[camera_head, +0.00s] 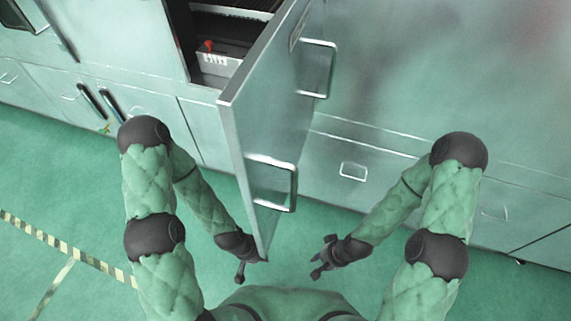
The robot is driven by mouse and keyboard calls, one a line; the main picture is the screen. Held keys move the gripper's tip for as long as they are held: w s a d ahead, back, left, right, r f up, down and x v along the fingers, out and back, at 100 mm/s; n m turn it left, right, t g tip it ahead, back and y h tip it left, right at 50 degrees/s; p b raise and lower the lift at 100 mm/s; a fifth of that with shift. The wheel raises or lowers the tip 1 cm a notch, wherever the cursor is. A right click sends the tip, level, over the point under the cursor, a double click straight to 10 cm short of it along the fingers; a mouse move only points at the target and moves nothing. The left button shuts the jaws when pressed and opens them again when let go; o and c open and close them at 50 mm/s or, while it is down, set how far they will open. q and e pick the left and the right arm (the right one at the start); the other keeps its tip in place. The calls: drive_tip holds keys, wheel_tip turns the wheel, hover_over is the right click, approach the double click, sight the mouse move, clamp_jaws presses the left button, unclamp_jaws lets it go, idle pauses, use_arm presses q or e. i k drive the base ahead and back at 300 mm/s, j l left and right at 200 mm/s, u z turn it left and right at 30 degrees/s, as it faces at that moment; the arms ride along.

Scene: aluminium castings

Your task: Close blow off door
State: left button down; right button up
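The blow off door (275,125) is a tall pale metal panel that stands open, swung out from the cabinet towards me.
The open cabinet (215,67) shows a dark interior with a red part inside. Pale cabinet fronts with small handles (353,172) run along both sides. The green floor (75,200) is clear, with yellow-black striped tape (70,252) at the left.

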sight(266, 109)
drive_tip(key=k+l+z, duration=0.25)
drive_tip(key=k+l, duration=0.45)
drive_tip(key=l+z, duration=0.1)
drive_tip(key=l, duration=0.7)
